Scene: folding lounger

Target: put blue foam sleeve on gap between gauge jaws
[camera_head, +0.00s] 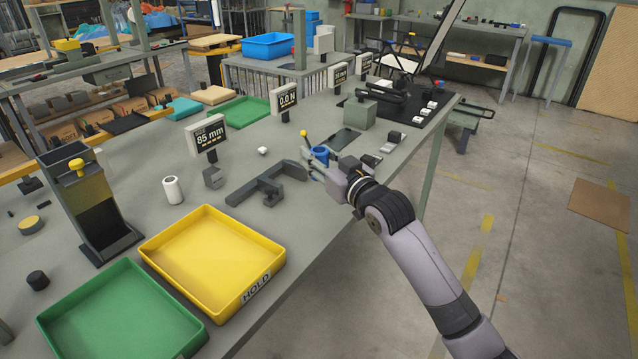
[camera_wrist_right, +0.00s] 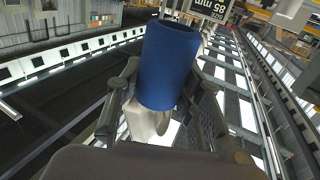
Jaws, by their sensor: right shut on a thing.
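The blue foam sleeve (camera_head: 320,153) is a short blue cylinder held by my right gripper (camera_head: 316,163) above the grey workbench, near its right edge. In the right wrist view the sleeve (camera_wrist_right: 169,65) stands out between the two fingers (camera_wrist_right: 165,88), which are shut on it. A dark grey gauge (camera_head: 262,187) with protruding jaws lies on the bench, to the left of the gripper and apart from it. A sign (camera_head: 207,136) behind it reads 85 mm. My left gripper is not in view.
A yellow HOLD tray (camera_head: 262,291) and a green tray (camera_head: 150,343) are at the front. A green-grey box (camera_head: 362,114) is behind the gripper.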

